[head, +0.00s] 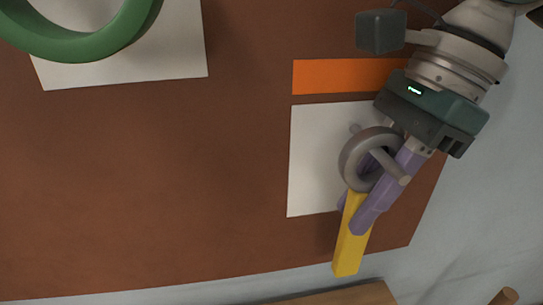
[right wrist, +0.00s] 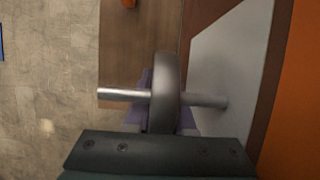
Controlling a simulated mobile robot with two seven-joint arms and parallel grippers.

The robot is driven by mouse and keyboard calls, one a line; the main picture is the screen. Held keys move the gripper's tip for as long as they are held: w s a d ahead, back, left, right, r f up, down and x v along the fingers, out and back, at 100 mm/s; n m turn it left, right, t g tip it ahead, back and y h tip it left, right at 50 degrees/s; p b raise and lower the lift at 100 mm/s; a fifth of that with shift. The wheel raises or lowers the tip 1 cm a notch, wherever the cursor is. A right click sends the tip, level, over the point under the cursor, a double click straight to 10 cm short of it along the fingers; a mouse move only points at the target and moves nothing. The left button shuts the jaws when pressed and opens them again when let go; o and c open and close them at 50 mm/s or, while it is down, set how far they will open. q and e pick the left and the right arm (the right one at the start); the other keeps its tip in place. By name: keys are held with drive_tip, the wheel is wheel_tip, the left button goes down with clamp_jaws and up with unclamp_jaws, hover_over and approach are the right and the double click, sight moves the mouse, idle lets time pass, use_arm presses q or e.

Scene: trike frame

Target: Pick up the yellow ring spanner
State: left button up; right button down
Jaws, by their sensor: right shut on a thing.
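The yellow ring spanner shows in the head view as a straight yellow bar (head: 350,245) pointing down the picture. A grey ring (head: 348,160) with a metal rod across it lies at the bar's upper end; I cannot tell whether ring and bar are one piece. My right gripper (head: 351,216), with purple fingers, is shut on the spanner, fingers either side of the bar. In the right wrist view the grey ring (right wrist: 164,90) stands edge-on between the purple fingers, the rod (right wrist: 123,94) sticking out both sides. The yellow bar is hidden there. My left gripper is not in view.
A brown board (head: 200,190) carries a white panel (head: 312,165) behind the spanner and an orange strip (head: 340,77). A large green ring (head: 70,50) is at the upper left. A wooden edge (head: 345,295) shows at the bottom. The board's middle is clear.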

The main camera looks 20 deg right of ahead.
drive_tip(key=shift+r, duration=0.3)
drive_tip(key=shift+s+r+b, duration=0.15)
drive_tip(key=shift+r+b, duration=0.05)
drive_tip(key=shift+b, duration=0.2)
drive_tip(key=s+a+p, duration=0.4)
drive_tip(key=s+p, duration=0.5)
drive_tip(key=s, duration=0.8)
drive_tip(key=shift+s+a, duration=0.1)
